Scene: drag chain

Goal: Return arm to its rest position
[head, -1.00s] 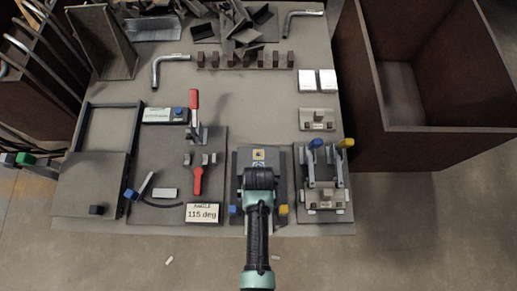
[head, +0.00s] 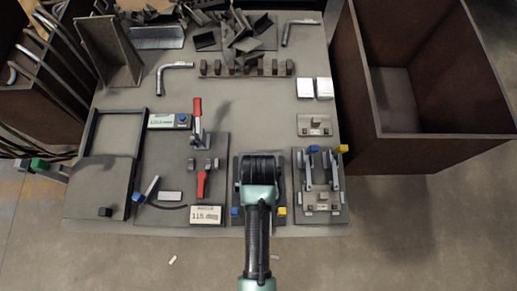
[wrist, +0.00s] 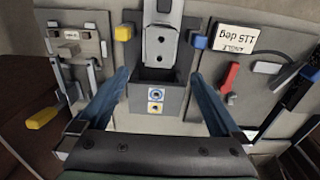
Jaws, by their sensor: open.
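My arm (head: 257,215) reaches up from the bottom of the head view, with its dark wrist end over a small grey panel (head: 237,190) near the table's front edge. My fingertips are hidden there. In the wrist view, my gripper (wrist: 161,78) is open, with its two blue-grey fingers spread wide. Between them and beyond shows a grey box-like fixture (wrist: 173,102) with a blue-and-yellow label. A light metal piece with two holes (wrist: 163,42) stands at it. Nothing is visibly held, and I cannot tell how high the fingers are above the fixture.
The table (head: 262,108) carries a clamp panel with red handles (head: 203,184), an angle sign (head: 206,215) and a fixture with blue and yellow knobs (head: 320,200). A large brown bin (head: 425,152) stands at right. Dark angle pieces (head: 240,35) lie at the back.

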